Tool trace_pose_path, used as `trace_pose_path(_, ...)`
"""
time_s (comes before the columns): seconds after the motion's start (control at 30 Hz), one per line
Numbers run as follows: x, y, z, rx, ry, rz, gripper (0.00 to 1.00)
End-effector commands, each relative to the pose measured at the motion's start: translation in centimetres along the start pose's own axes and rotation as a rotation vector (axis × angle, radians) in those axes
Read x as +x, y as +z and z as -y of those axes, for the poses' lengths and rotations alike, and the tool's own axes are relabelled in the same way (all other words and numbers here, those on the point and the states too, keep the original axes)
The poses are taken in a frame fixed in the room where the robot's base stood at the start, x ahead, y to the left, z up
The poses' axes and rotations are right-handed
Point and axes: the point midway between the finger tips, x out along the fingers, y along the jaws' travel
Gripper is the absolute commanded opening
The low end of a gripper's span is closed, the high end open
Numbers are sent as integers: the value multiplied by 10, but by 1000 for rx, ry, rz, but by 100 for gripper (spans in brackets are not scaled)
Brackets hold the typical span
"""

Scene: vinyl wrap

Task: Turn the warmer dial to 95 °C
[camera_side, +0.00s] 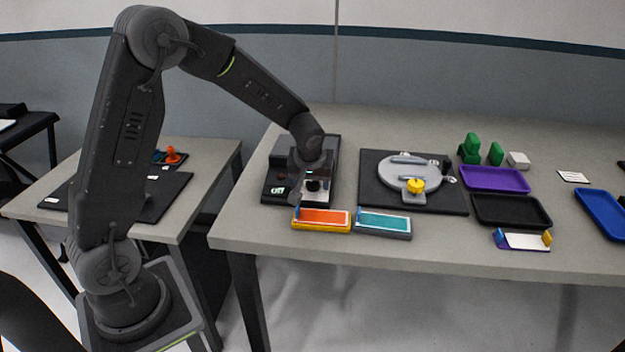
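The warmer (275,178) is a dark, low box at the left end of the long table. A small lit display (278,190) shows on its front left, too small to read. My gripper (313,186) points down over the right part of the warmer. A dark round part, perhaps the dial, shows just at my fingertips. My gripper hides much of that area, so I cannot tell whether the fingers touch or grip the dial, or where the dial points.
An orange tray (322,218) and a teal tray (383,223) lie in front of the warmer. A grey round fixture with a yellow knob (415,186) stands on a black mat (446,201) to the right. Purple (495,178), black (511,210) and blue (602,213) trays lie farther right.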

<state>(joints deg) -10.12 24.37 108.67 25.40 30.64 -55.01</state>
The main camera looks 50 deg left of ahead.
Motion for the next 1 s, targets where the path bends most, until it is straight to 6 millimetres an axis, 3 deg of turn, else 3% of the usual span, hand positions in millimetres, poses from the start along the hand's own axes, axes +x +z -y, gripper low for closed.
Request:
trace_pose_path(0.47, 0, 0, 0, 0, -1, 1, 14)
trace_pose_path(0.77, 0, 0, 0, 38, 1, 1, 13)
trace_pose_path(1.0, -1, 0, 0, 176, 7, 1, 13)
